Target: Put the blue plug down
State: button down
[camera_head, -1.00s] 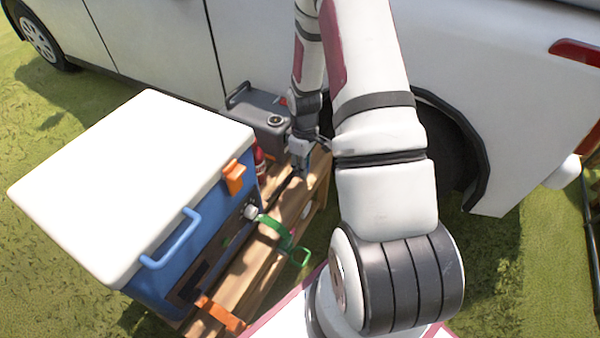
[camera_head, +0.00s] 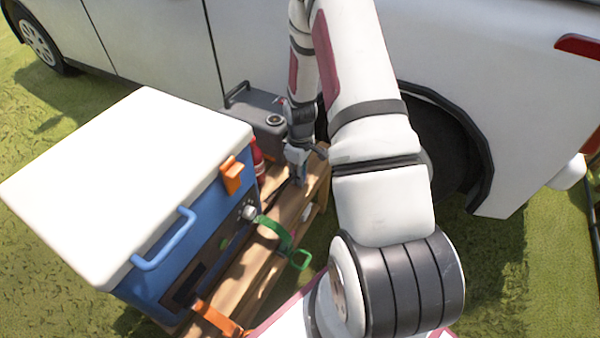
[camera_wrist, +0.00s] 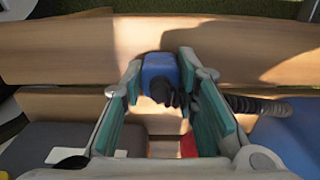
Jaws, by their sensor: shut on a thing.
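My gripper (camera_wrist: 160,92) is shut on the blue plug (camera_wrist: 159,68), which sits between the two teal-padded fingers in the wrist view. A black ribbed cable (camera_wrist: 250,104) runs from the plug side toward the right. The plug is just over the wooden bench (camera_wrist: 80,50); I cannot tell whether it touches the planks. In the head view my gripper (camera_head: 297,175) is low over the far end of the wooden bench (camera_head: 245,285), and the plug is too small to make out there.
A blue cooler with a white lid (camera_head: 130,180) stands on the bench's left. A grey canister (camera_head: 262,125) and a red bottle (camera_head: 257,160) stand behind. A white van (camera_head: 150,50) stands close behind.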

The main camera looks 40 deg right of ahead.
jog(key=shift+f, duration=0.15)
jog(key=c, duration=1.2)
grip_release()
jog(key=shift+c, duration=0.2)
